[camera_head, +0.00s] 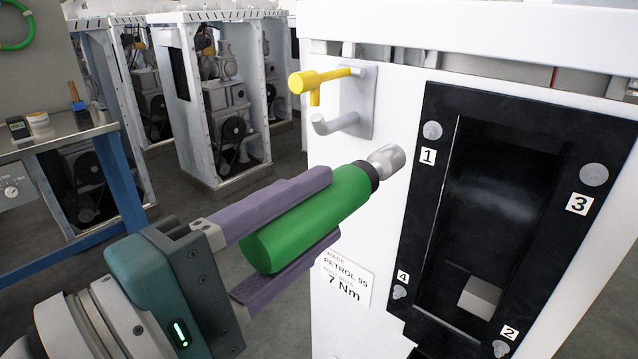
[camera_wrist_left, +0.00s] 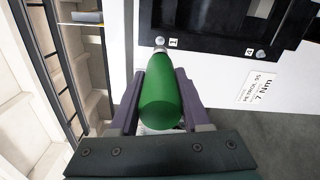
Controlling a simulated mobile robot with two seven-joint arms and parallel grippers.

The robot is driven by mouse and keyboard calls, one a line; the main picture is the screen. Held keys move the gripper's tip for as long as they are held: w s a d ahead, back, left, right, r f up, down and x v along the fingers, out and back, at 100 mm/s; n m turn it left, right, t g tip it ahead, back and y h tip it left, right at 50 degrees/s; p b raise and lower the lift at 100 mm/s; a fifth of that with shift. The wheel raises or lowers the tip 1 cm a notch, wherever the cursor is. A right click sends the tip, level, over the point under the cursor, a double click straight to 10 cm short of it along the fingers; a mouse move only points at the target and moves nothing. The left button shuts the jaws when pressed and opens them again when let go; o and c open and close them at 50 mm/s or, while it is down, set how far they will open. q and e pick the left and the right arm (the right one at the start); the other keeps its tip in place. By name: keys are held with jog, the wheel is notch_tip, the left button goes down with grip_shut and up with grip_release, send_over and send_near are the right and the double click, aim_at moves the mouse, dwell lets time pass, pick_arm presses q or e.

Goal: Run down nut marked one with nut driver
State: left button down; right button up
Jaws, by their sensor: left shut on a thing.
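My left gripper (camera_head: 330,206) is shut around the green body of the nut driver (camera_head: 285,236). The driver tilts up to the right, and its grey socket (camera_head: 386,160) points toward the black frame, short of nut one (camera_head: 432,130) in the head view. Nut one is grey and sits at the frame's upper left, above the label "1". My right gripper is not in view.
The black frame (camera_head: 418,225) also carries nut three (camera_head: 594,174), nut four (camera_head: 400,291) and nut two (camera_head: 501,348). A yellow tool (camera_head: 310,82) hangs on a grey holder (camera_head: 357,105) above the driver. A "7 Nm" placard (camera_head: 346,280) is below. A workbench stands left.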

aim_at(377, 169)
pick_arm(q)
jog(key=x, duration=0.5)
jog(key=shift+d+r, duration=0.1)
jog(key=shift+x, duration=1.35)
jog(key=shift+b+x, duration=0.35)
jog(key=shift+x, duration=0.7)
dwell(1.1)
dwell(0.7)
